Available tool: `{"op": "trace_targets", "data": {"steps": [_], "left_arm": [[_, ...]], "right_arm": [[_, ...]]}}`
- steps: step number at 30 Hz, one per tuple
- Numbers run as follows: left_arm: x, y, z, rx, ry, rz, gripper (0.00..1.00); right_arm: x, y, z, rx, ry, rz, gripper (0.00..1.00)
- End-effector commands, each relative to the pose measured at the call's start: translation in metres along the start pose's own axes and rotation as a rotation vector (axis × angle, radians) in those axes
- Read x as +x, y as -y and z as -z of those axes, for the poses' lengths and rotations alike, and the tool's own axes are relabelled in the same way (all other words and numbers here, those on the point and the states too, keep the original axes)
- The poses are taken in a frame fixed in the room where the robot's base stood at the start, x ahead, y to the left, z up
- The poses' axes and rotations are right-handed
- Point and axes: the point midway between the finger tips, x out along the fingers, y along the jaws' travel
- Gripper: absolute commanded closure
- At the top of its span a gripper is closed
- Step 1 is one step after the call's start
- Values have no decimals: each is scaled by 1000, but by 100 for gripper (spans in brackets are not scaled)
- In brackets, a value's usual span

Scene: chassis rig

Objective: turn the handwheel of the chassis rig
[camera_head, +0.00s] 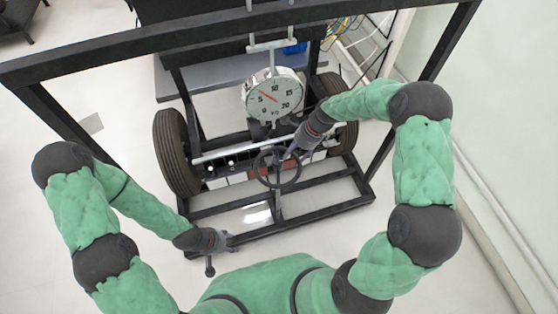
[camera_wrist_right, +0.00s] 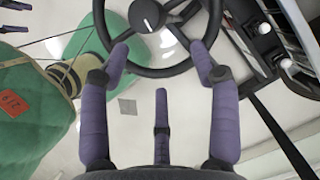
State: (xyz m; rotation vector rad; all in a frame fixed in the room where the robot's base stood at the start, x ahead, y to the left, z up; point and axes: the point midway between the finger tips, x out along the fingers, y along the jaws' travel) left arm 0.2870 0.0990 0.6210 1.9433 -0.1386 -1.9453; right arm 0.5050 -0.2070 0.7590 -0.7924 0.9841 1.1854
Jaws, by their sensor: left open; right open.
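The handwheel (camera_head: 279,188) is a black spoked ring at the front middle of the chassis rig, below the dial. In the right wrist view its hub (camera_wrist_right: 147,16) shows at the top, with the rim running across the fingertips. My right gripper (camera_head: 290,156) reaches down to the wheel's upper right part in the head view. Its purple fingers (camera_wrist_right: 160,55) are spread, and two tips overlap the rim; I cannot tell if they touch it. My left gripper (camera_head: 225,243) is open and empty, low at the left by the rig's front frame bar, apart from the wheel.
The rig has a round dial gauge (camera_head: 273,96) above the wheel, a left tyre (camera_head: 177,152) and a right tyre (camera_head: 341,110). A black overhead bar (camera_head: 150,42) and slanted posts frame it. Cables (camera_head: 350,35) hang at the back right.

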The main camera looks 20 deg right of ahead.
Motion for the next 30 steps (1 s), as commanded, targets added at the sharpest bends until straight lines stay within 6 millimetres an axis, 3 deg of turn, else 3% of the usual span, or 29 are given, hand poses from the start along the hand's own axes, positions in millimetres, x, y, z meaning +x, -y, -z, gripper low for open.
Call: {"op": "trace_targets", "data": {"steps": [6,9,15,27,28,30], "left_arm": [[11,4,0,0,0,0,48],[19,7,1,0,0,0,48],[27,10,1,0,0,0,48],[28,10,1,0,0,0,48],[28,10,1,0,0,0,48],[28,10,1,0,0,0,48]], "right_arm": [[18,-1,-38,-5,1,-1,38],[38,-1,-34,1,0,-3,38],[59,-1,-34,0,0,-1,38],[65,0,-35,0,0,0,38],[65,0,-35,0,0,0,41],[65,0,-34,0,0,0,60]]}}
